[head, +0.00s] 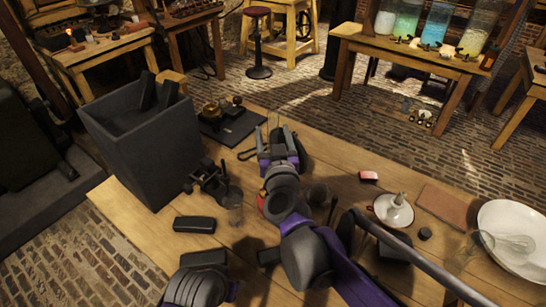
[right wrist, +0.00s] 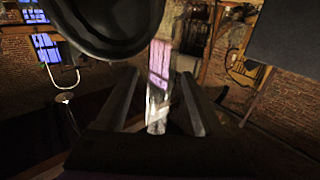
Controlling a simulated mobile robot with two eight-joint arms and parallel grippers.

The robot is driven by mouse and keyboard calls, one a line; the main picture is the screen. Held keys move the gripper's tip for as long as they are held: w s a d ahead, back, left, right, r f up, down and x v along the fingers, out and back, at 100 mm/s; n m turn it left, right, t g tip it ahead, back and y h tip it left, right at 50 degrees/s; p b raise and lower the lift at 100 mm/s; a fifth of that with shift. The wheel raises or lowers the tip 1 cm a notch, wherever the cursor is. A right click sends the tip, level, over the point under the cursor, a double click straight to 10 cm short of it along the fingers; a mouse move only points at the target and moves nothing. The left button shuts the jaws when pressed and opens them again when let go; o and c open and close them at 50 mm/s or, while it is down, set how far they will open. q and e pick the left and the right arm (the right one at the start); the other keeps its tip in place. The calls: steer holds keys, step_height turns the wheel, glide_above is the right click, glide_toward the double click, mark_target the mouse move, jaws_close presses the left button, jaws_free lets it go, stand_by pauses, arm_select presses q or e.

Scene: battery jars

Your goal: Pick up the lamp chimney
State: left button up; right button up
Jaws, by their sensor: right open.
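A clear glass tube, which looks like the lamp chimney (right wrist: 158,85), shows in the right wrist view between the two fingers of my right gripper (right wrist: 160,105). The fingers are apart, one on each side of it, and I cannot tell whether either touches it. In the head view my right gripper (head: 277,143) is over the middle of the table, its fingers spread and pointing away; the glass is hard to make out there. My left gripper is not in view; only part of the left arm shows at the bottom.
A tall dark bin (head: 150,150) stands left on the wooden table (head: 130,215). A clear glass (head: 235,207) and a black block (head: 194,224) are nearby.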

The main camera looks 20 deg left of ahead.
jaws_close()
stand_by(0.3)
steer(key=shift+r, duration=0.15)
